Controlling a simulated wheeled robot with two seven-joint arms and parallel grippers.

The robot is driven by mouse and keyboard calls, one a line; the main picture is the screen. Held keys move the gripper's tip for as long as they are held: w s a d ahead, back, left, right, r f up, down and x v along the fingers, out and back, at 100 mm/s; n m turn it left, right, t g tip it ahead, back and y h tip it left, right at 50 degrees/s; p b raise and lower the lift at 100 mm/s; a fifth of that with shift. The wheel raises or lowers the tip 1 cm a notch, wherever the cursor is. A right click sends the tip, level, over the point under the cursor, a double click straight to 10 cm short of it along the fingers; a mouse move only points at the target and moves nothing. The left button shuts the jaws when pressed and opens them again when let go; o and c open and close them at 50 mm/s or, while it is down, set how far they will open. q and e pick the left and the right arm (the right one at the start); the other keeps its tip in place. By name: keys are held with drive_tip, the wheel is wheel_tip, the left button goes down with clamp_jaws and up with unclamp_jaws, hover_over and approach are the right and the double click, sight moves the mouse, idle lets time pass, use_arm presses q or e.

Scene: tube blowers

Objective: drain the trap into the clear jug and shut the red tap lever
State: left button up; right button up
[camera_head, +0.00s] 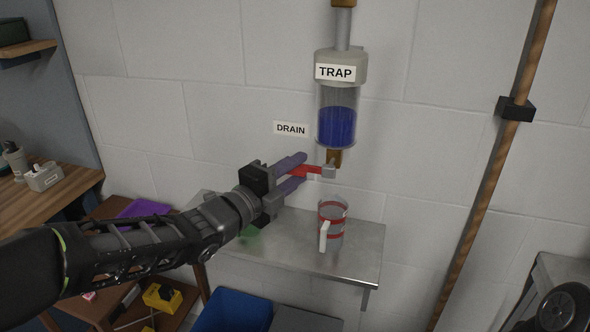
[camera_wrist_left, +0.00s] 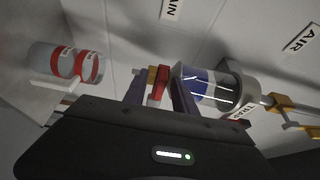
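The trap (camera_head: 338,95) is a clear cylinder with a grey cap on the wall, partly filled with blue liquid. It also shows in the left wrist view (camera_wrist_left: 205,88). Under it is a brass outlet with a grey tap body (camera_head: 328,172). The red tap lever (camera_head: 305,171) points left, roughly level; it also shows in the left wrist view (camera_wrist_left: 158,84). My left gripper (camera_head: 298,170) is open, with its purple fingers on either side of the lever. The clear jug (camera_head: 333,224), with red bands and a white handle, stands upright below the tap; I see no blue in it.
The jug stands on a metal wall shelf (camera_head: 358,262). A green patch (camera_head: 250,231) shows on the shelf behind my wrist. A copper pipe (camera_head: 490,170) runs down the wall at right. A blue bin (camera_head: 232,310) is below. A wooden bench (camera_head: 45,205) stands at left.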

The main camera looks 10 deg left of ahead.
use_arm(q)
drive_tip(key=shift+c, duration=0.4)
clamp_jaws()
idle(0.9)
